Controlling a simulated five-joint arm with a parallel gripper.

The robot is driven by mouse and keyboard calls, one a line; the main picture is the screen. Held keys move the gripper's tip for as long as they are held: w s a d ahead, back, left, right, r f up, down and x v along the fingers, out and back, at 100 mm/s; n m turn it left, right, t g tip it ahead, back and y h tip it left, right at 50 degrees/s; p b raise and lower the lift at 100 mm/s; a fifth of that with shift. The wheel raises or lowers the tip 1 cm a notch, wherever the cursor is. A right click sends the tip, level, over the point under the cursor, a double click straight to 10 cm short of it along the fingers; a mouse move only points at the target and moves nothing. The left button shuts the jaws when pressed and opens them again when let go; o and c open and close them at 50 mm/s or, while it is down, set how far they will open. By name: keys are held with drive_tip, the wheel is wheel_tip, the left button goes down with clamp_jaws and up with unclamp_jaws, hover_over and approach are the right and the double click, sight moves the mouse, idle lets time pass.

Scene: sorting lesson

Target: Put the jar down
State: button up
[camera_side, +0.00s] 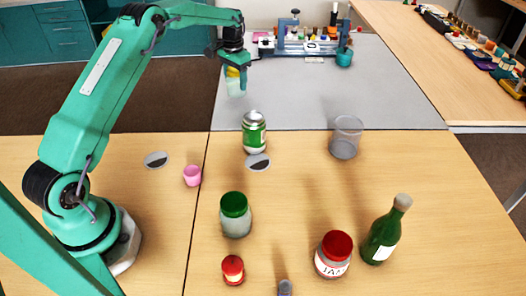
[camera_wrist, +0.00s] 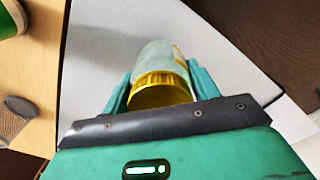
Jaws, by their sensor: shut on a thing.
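My gripper (camera_side: 236,70) is shut on a jar with a yellow lid (camera_side: 235,86) at the top of the side view. The jar has a pale, see-through body and hangs below the fingers, over the grey surface. In the wrist view the jar (camera_wrist: 156,60) sits between the two teal fingers of my gripper (camera_wrist: 160,86), its ribbed yellow lid towards the camera. I cannot tell its exact height over the surface.
A green can (camera_side: 254,134), a clear glass (camera_side: 346,140), a pink cup (camera_side: 192,175), a green-lidded jar (camera_side: 236,222), a small red-lidded jar (camera_side: 233,269), a jam jar (camera_side: 333,257) and a green bottle (camera_side: 383,238) stand on the wooden table. The grey surface (camera_side: 310,95) is mostly clear.

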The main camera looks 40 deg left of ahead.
sight(236, 87)
drive_tip(key=shift+f, duration=1.7)
drive_tip(key=shift+f, duration=0.1)
drive_tip(key=o, duration=1.1)
wheel_tip(236, 87, up, 12)
drive_tip(key=shift+f, duration=0.15)
drive_tip(key=shift+r, duration=0.3)
